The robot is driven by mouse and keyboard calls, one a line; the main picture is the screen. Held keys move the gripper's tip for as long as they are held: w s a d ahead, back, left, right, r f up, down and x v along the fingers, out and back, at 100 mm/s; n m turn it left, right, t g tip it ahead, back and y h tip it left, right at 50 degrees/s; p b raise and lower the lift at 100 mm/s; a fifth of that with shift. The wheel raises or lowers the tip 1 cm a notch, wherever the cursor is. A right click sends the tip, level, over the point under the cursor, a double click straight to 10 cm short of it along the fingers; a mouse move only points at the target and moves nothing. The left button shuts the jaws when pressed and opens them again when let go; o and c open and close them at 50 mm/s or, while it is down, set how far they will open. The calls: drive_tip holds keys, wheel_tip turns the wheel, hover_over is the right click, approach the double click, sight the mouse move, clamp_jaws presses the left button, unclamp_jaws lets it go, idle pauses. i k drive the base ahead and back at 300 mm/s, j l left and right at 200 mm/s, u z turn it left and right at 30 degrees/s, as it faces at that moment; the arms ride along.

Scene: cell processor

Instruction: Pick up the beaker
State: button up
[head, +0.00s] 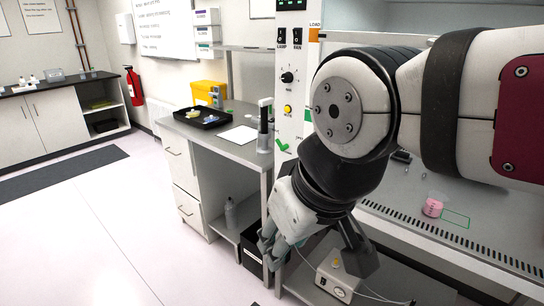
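A small beaker (432,207) with pink contents stands on the pale work surface inside the cabinet at the right. A green outlined rectangle (456,218) is marked on that surface just right of it. My gripper (268,246) hangs low, left of the beaker and outside the cabinet, pointing down in front of the side bench. It is well apart from the beaker.
My arm crosses in front of the cabinet and hides part of it. A dark slotted grille (450,240) runs along the cabinet's front edge. A white device (337,277) sits below. The side bench (240,150) holds a black tray (203,118). Open floor (90,220) lies left.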

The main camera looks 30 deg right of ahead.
sight(434, 205)
drive_tip(key=z, duration=1.7)
